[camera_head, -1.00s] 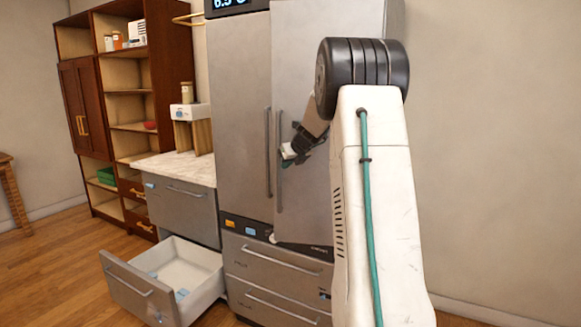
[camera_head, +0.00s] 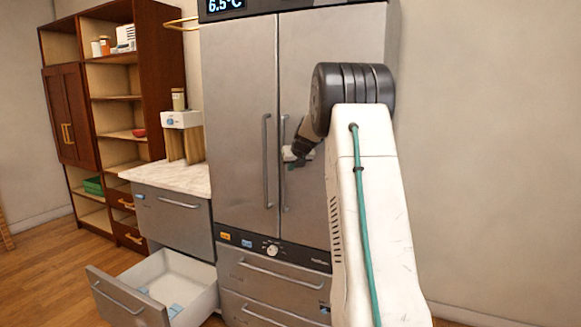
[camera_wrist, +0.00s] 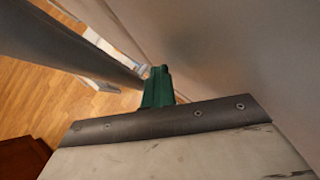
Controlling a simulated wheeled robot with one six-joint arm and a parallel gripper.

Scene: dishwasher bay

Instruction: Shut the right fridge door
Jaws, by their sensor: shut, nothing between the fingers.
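The right fridge door (camera_head: 330,60) is a tall grey steel panel. It looks level with the left fridge door (camera_head: 235,80), with only a thin seam visible between them. Its vertical handle (camera_head: 286,188) is partly hidden by my gripper (camera_head: 290,156). My gripper is shut and empty, at the door's front beside the handle. In the wrist view, the green fingertips (camera_wrist: 158,88) are together near the door face (camera_wrist: 245,50), with a grey handle bar (camera_wrist: 75,50) at upper left. I cannot tell whether the fingertips touch the door. My arm hides the door's lower right part.
A lower drawer (camera_head: 110,290) stands open at bottom left, jutting into the floor space. A counter (camera_head: 165,178) with a small white appliance (camera_head: 181,119) stands left of the fridge. A wooden shelf unit (camera_head: 160,60) is farther left. Bare wall is at right.

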